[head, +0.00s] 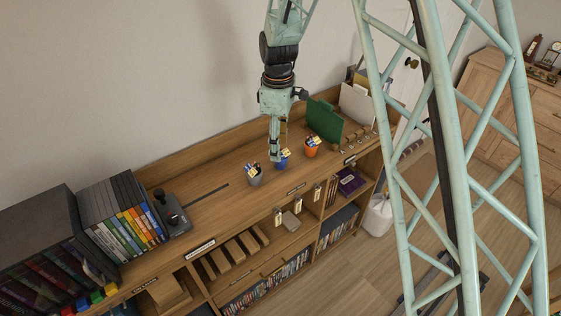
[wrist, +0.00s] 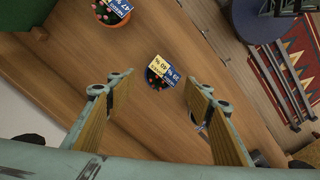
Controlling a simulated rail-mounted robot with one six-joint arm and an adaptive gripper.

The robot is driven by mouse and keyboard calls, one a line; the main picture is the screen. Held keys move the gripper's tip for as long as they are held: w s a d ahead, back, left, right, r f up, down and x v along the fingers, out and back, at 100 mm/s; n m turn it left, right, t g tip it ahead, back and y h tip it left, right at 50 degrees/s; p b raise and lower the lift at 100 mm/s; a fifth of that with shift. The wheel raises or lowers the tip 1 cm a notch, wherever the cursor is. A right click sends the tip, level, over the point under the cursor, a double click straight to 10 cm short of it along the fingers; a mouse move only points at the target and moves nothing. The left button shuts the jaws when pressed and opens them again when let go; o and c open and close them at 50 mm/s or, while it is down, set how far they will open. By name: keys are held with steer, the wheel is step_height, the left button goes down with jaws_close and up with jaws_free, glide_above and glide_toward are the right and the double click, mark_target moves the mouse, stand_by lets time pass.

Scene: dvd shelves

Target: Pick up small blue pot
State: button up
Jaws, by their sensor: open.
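The small blue pot (head: 283,163) stands on the wooden shelf top, between a grey-white pot and an orange pot. I see no contact.
The orange pot (head: 311,150) stands to the right and the grey-white pot (head: 254,178) to the left, both close by. A green folder (head: 325,120) stands behind on the right. A black joystick (head: 171,210) and upright cases (head: 125,218) are further left.

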mark_target(285, 153)
stand_by(0.4)
steer(key=shift+d+f, duration=0.15)
steer(key=shift+f, duration=2.5)
steer(key=c, duration=1.1)
